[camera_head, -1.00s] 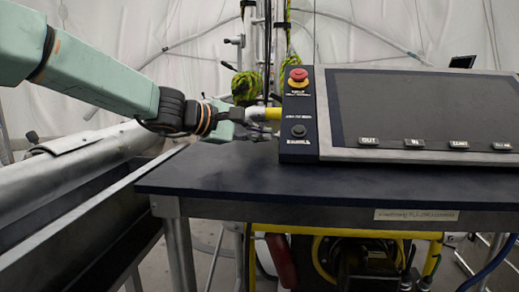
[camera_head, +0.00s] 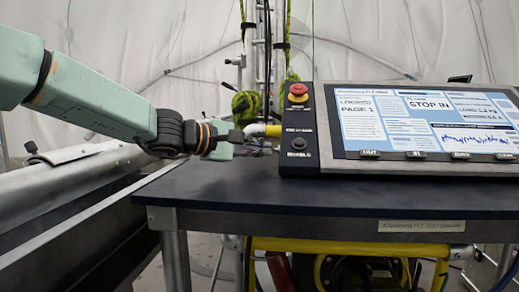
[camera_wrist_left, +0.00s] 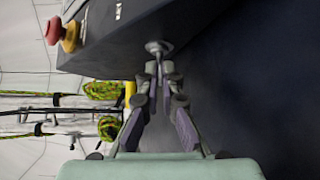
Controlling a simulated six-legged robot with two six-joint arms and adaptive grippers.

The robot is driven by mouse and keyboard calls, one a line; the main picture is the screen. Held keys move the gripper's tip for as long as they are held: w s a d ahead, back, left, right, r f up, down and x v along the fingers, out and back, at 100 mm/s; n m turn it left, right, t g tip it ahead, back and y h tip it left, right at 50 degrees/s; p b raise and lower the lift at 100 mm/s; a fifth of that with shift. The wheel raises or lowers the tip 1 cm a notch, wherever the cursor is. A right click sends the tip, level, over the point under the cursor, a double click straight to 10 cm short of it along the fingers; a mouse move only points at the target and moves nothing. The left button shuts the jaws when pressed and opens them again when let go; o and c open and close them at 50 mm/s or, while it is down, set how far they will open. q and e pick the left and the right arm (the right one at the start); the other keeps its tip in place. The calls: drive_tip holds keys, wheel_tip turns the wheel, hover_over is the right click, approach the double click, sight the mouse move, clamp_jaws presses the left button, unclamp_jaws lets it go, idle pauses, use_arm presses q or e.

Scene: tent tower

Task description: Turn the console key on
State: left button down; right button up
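The console (camera_head: 299,163) stands on the dark table, its screen (camera_head: 425,122) lit with text panels. In the left wrist view, the console's side (camera_wrist_left: 118,60) fills the top. The key (camera_wrist_left: 158,47) sits in a round metal lock on that side. My left gripper (camera_wrist_left: 160,72) has its two fingertips closed on the key, with its thin part between them. In the head view, my left gripper (camera_head: 262,147) reaches the console's left side from the left; the key is too small to make out there. My right gripper is not in view.
A red emergency button (camera_head: 298,90) with a yellow collar is on the console's left panel, above a black knob (camera_head: 298,143). The dark tabletop (camera_head: 240,185) is clear in front. A metal rail (camera_head: 70,185) runs at the left. Coiled green rope (camera_head: 247,105) hangs behind.

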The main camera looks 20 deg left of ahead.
use_arm(q)
drive_tip(key=c, duration=1.5)
unclamp_jaws()
drive_tip(key=shift+c, duration=0.2)
